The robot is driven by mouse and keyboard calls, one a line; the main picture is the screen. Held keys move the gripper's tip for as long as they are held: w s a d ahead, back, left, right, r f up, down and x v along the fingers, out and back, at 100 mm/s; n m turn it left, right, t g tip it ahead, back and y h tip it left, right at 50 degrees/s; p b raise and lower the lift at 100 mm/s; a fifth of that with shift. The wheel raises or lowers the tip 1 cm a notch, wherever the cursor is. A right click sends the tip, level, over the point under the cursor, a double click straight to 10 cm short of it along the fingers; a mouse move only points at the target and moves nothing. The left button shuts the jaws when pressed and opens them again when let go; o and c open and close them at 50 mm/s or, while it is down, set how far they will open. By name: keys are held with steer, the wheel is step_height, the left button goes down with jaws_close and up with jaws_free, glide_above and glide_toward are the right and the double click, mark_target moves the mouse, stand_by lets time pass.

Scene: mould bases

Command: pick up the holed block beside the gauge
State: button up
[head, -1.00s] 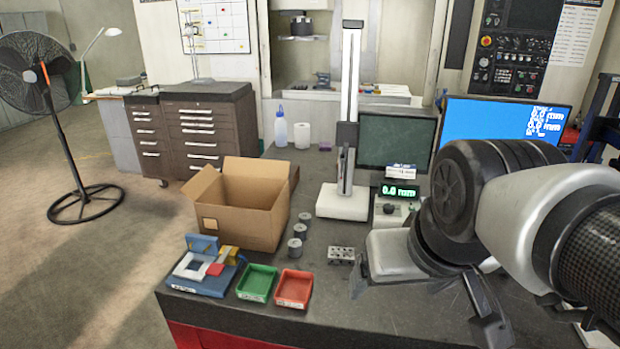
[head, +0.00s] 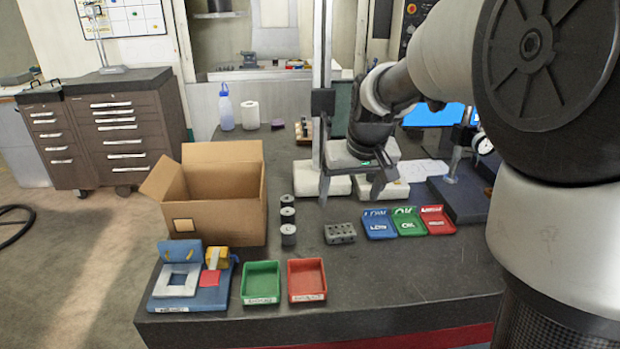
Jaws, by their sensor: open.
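The holed block (head: 340,233) is a small grey block with several holes, lying flat on the dark bench top. A tall height gauge (head: 322,100) with a white base stands behind it. A dial gauge (head: 482,144) on a stand is farther right, partly behind my arm. My gripper (head: 351,194) points down with its two dark fingers apart and nothing visible between them. In the picture it is above and slightly right of the block, in front of the white bases, and apart from the block.
Several grey cylinders (head: 288,215) stand left of the block. Blue (head: 377,231), green (head: 409,229) and red (head: 437,226) trays sit close on its right. An open cardboard box (head: 225,215) is at left. Green (head: 262,295) and red (head: 306,292) trays lie near the front edge. Bench front right is clear.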

glide_toward(340, 230)
steer(key=f, duration=0.3)
steer(key=shift+w+a, duration=0.35)
steer(key=shift+d+x, duration=0.2)
steer(key=shift+x, duration=1.2)
steer(key=shift+d+x, duration=0.15)
steer(key=shift+x, duration=1.2)
steer(key=shift+w+r, duration=0.1)
steer(key=shift+w, duration=0.05)
steer(key=c, duration=1.4)
steer(key=shift+r, duration=0.1)
steer(key=shift+c, duration=0.8)
